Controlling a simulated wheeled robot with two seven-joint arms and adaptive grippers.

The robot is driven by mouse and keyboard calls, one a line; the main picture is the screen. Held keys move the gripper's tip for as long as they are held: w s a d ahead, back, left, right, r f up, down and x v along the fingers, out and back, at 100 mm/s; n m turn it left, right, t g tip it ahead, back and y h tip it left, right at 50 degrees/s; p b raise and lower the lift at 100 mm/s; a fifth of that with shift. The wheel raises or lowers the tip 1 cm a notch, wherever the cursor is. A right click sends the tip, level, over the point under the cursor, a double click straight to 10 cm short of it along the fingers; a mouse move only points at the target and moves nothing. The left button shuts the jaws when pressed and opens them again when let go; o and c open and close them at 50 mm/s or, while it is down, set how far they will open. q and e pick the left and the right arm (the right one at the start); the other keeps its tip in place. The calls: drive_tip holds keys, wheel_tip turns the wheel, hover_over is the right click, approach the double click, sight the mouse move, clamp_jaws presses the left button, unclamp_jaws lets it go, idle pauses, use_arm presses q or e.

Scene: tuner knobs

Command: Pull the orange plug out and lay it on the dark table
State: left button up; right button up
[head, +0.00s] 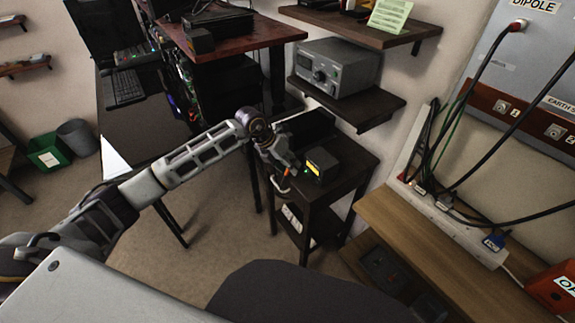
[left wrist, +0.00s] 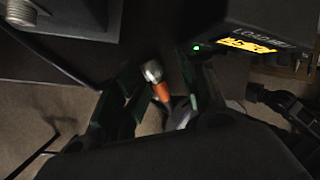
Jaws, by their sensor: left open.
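The orange plug (left wrist: 161,91), with a round metal end (left wrist: 152,71), shows in the left wrist view between the fingers of my left gripper (left wrist: 163,92). In the head view a small orange spot shows at my left gripper (head: 284,176), by the left edge of the small dark table (head: 356,162). The gripper is open, with a finger on each side of the plug and gaps visible. A black box (head: 322,164) with a lit yellow display stands on the dark table, right beside the gripper; its display also shows in the wrist view (left wrist: 248,46). My right gripper is not visible.
A grey radio (head: 338,68) sits on a wall shelf above the dark table. A wooden bench (head: 400,225) with a white strip and cables stands to the right. The dark table's top right of the box is clear. A desk (head: 235,45) stands behind.

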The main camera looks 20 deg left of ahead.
use_arm(q)
drive_tip(key=shift+r+p, duration=0.75)
drive_tip(key=shift+r, duration=0.6)
drive_tip(key=o, duration=0.6)
drive_tip(key=shift+c, duration=0.2)
drive_tip(key=v, duration=1.2)
drive_tip(key=shift+s+f, duration=0.1)
idle(0.5)
